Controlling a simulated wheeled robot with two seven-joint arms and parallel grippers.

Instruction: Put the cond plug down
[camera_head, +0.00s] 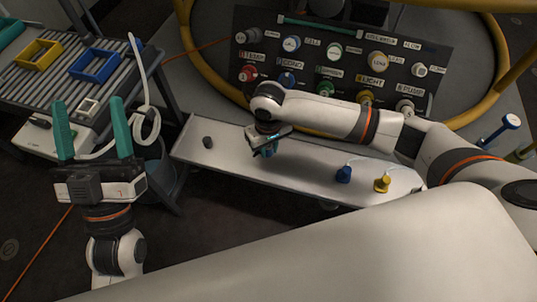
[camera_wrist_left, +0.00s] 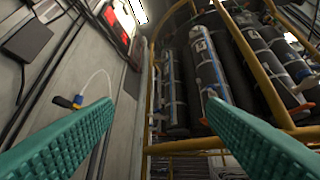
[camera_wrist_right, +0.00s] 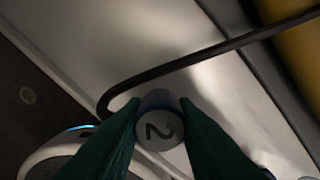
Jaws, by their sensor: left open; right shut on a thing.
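My right gripper (camera_head: 266,149) is over the left half of the pale shelf (camera_head: 300,172). It is shut on the cond plug, a round-ended plug marked 2 that shows between the green fingers in the right wrist view (camera_wrist_right: 160,128). In the head view the plug is mostly hidden by the gripper. I cannot tell whether it touches the shelf. My left gripper (camera_head: 92,130) is open and empty, its green fingers pointing up at the left, away from the shelf.
A dark plug (camera_head: 207,142) stands at the shelf's left end. A blue plug (camera_head: 343,174) and a yellow plug (camera_head: 382,184) stand to the right. Behind is a labelled socket panel (camera_head: 310,63). A rack table (camera_head: 75,85) with trays is at left. The shelf is clear around my right gripper.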

